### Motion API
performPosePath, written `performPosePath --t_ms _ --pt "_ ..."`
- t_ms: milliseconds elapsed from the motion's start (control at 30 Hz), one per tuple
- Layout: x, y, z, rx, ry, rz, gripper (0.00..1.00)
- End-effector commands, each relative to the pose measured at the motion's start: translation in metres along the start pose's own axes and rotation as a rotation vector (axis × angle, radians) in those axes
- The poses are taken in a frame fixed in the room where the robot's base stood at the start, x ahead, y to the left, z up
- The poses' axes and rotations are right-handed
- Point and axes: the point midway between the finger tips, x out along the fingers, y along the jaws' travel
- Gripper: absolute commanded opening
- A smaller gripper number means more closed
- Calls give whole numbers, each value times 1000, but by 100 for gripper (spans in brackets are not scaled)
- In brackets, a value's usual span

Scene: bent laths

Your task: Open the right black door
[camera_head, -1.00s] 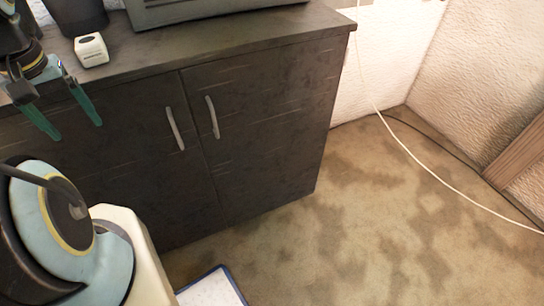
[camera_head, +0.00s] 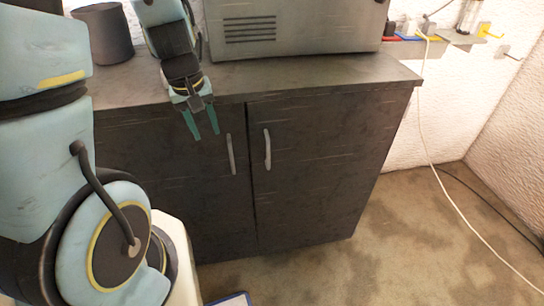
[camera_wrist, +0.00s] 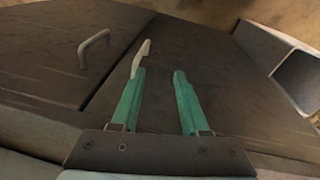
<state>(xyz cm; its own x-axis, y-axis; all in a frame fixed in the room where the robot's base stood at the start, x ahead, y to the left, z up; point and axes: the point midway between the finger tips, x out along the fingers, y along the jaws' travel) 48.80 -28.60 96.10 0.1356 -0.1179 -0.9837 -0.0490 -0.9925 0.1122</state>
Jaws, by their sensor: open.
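The right black door (camera_head: 320,165) of the dark cabinet is closed, with a pale upright bar handle (camera_head: 267,149) near its left edge. The left door (camera_head: 185,185) is also closed; its handle (camera_head: 231,154) is just across the seam. My gripper (camera_head: 202,136) is open and empty, pointing down in front of the left door, left of both handles. In the wrist view the picture appears upside down: the left door's handle (camera_wrist: 140,58) shows by one fingertip of my gripper (camera_wrist: 160,75), and the right door's handle (camera_wrist: 94,48) is farther left. Contact cannot be told.
A grey appliance (camera_head: 295,30) and a dark pot (camera_head: 103,33) stand on the cabinet top (camera_head: 330,73). A pale cable (camera_head: 428,140) hangs to the right and runs over the floor. A blue-edged sheet (camera_head: 235,300) lies low in front.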

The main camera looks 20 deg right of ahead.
Motion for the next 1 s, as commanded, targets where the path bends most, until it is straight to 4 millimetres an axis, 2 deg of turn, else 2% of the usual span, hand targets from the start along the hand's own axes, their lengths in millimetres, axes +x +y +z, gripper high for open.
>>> performPosePath --t_ms 33,200,333,500,700,867,1000 --pt "6 19 1 4 0 -3 45" --pt "34 68 4 -17 39 -29 45" --pt "53 101 11 -25 92 -63 45" --pt "69 130 19 -28 170 -100 45" --pt "78 150 25 -24 239 -123 45" --pt "84 152 26 -27 255 -128 45" --pt "100 150 22 -30 255 -128 45"
